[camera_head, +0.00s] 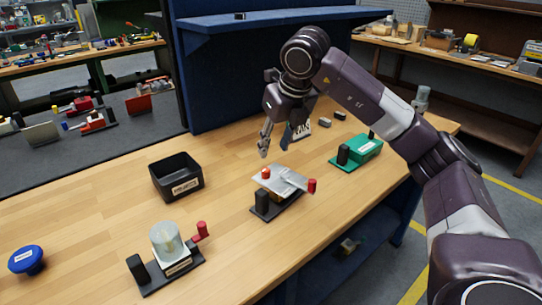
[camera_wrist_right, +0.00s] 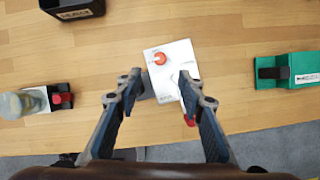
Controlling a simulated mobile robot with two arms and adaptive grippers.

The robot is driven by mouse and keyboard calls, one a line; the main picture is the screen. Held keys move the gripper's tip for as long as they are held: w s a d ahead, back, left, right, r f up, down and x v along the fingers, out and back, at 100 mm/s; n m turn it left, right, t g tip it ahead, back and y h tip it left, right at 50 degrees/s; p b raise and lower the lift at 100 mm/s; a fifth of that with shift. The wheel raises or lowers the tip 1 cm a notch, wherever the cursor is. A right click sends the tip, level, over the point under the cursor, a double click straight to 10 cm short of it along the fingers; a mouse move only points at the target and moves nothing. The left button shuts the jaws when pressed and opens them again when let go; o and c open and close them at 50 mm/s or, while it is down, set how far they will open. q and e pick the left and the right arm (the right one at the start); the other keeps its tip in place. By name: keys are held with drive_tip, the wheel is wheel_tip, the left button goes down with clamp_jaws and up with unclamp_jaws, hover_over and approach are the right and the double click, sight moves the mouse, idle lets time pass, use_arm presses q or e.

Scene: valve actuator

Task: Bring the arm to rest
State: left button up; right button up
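My right gripper (camera_head: 272,142) hangs over the workbench, above and behind a fixture with a silver plate (camera_head: 281,178). The plate has an orange-red knob on top, a red-tipped handle and a black base. In the right wrist view my right gripper (camera_wrist_right: 160,84) is open, with nothing between its fingertips. The plate (camera_wrist_right: 172,56) shows beyond and between the fingers there; the fingers hide part of its fixture. The right arm reaches in from the right, bent at the elbow. My left gripper is not in view.
On the wooden bench (camera_head: 100,205) stand a black bin (camera_head: 177,180), a green fixture (camera_head: 362,149), a fixture with a clear cylinder (camera_head: 166,240) and a blue knob (camera_head: 26,259). A blue back panel (camera_head: 240,75) with a shelf rises behind. Bare wood lies between the bin and the plate fixture.

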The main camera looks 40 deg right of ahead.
drive_tip(key=shift+s+r, duration=0.25)
drive_tip(key=shift+r, duration=0.35)
